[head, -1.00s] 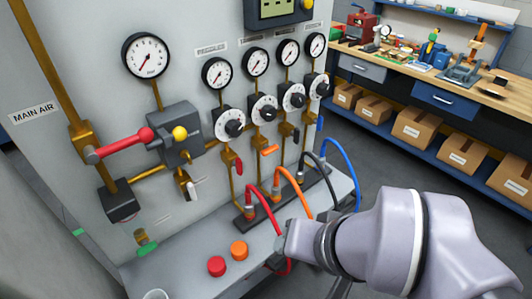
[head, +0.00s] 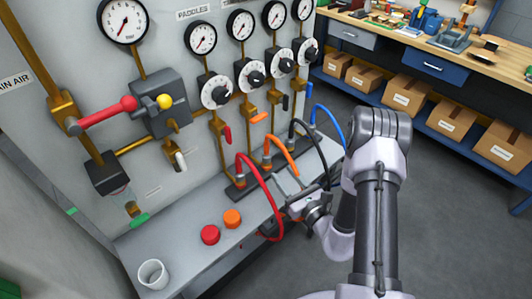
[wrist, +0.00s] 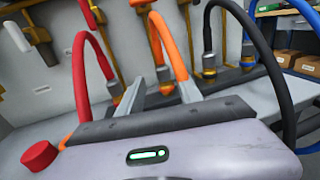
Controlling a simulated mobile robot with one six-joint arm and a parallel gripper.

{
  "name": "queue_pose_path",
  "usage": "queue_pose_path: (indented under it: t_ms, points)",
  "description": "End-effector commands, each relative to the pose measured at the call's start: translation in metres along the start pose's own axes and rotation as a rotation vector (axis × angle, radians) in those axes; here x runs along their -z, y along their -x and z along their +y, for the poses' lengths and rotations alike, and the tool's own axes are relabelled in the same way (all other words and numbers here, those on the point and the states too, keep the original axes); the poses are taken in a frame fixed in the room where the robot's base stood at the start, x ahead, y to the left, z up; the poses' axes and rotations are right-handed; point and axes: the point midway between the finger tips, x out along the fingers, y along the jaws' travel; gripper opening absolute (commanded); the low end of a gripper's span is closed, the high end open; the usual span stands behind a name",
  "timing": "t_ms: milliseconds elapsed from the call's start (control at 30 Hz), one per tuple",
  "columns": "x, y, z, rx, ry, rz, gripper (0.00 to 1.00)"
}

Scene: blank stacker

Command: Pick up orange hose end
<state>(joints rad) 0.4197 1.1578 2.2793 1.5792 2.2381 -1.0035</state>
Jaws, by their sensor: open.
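The orange hose (head: 283,148) arches up from a fitting in the dark rail, between the red and black hoses. In the wrist view the orange hose (wrist: 168,45) rises ahead of my gripper (wrist: 160,84); its lower run passes behind the right finger. Its fitting (wrist: 166,88) shows beyond the gap between the fingers. In the head view my gripper (head: 288,186) is low over the bench beside the red hose. The fingers are spread and hold nothing. The orange hose's other end is hidden behind my gripper.
The red hose (head: 262,185) loops close by my gripper's left side. Black (head: 318,142) and blue (head: 330,118) hoses stand to the right. Red (head: 210,235) and orange (head: 232,219) caps and a white cup (head: 153,274) sit on the bench's left part.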

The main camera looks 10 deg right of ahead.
Motion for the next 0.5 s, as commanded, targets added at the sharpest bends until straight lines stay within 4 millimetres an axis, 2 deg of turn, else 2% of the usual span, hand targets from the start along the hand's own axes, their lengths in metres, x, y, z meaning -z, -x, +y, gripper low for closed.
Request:
queue_pose_path:
  t_ms: [33,200,500]
  points:
    - [0.000,-0.016,0.002,-0.008,0.006,-0.005,0.42]
    - [0.000,-0.066,0.003,-0.010,0.003,-0.005,0.42]
    - [0.001,-0.114,0.000,-0.008,0.002,-0.005,0.42]
